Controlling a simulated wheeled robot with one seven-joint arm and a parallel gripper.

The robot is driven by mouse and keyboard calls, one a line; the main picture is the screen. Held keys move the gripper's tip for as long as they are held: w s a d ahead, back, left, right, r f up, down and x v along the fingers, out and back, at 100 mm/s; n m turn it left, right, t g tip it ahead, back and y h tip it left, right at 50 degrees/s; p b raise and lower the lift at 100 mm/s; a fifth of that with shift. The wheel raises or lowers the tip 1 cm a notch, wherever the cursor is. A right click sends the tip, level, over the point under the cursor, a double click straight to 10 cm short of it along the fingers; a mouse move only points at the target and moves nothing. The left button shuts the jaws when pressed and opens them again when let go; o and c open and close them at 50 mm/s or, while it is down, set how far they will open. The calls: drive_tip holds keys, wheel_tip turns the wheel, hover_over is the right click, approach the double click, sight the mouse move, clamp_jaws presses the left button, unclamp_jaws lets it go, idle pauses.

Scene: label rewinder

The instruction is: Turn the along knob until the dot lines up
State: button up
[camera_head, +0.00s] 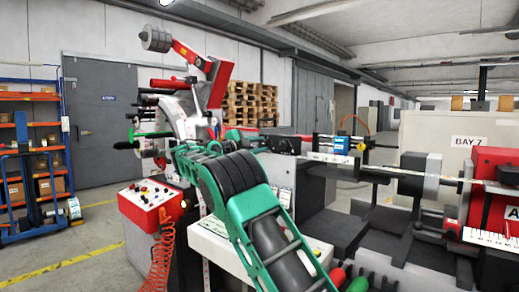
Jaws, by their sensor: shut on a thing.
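My green and black arm rises from the bottom middle, bends, and reaches right to the machine. My gripper (298,144) is small and dark in this view, at the left side of a bracket that carries a blue sensor block (342,144). It is shut on the along knob there. The fingers and wrist hide most of the knob, and the dot and its mark are too small to make out. A small yellow part (361,147) sits at the right of the blue block.
A red control box (155,204) with buttons and a coiled red cable stands left of my arm. A horizontal rail (395,174) runs right toward a red housing (493,180). Reel arms and rollers (190,115) rise behind my elbow. Open floor lies at the left.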

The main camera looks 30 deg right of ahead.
drive_tip(key=shift+w+a+r, duration=0.15)
drive_tip(key=shift+a, duration=0.15)
drive_tip(key=o, duration=0.9)
drive_tip(key=shift+o, duration=0.8)
drive_tip(key=shift+d, duration=0.1)
drive_tip(key=v, duration=1.1)
